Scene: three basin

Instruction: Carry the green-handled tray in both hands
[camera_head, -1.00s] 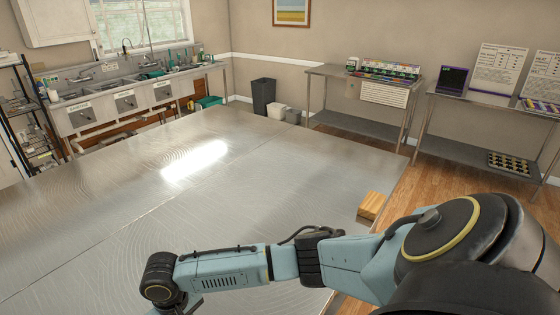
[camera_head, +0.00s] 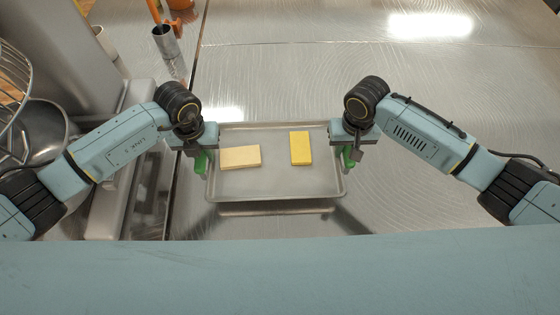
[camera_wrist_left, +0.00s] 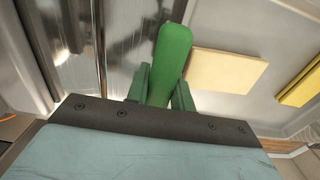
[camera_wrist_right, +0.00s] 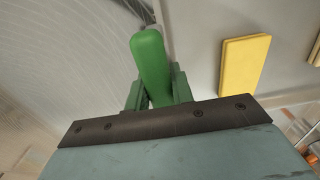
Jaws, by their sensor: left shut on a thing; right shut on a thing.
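The metal tray (camera_head: 275,190) is in front of me in the head view, over the steel table, with a green handle at each short end. My left gripper (camera_head: 202,160) is shut on the left green handle, seen close in the left wrist view (camera_wrist_left: 172,60). My right gripper (camera_head: 348,157) is shut on the right green handle, seen close in the right wrist view (camera_wrist_right: 150,62). A pale cream block (camera_head: 240,157) and a yellow block (camera_head: 300,148) lie flat in the tray, apart from each other. A dark shadow or reflection shows below the tray's near edge.
The steel table (camera_head: 420,80) is clear beyond and right of the tray. A metal cup (camera_head: 166,42) with orange-handled tools stands at the back left. A large mixer with a bowl and whisk (camera_head: 45,130) stands at the left.

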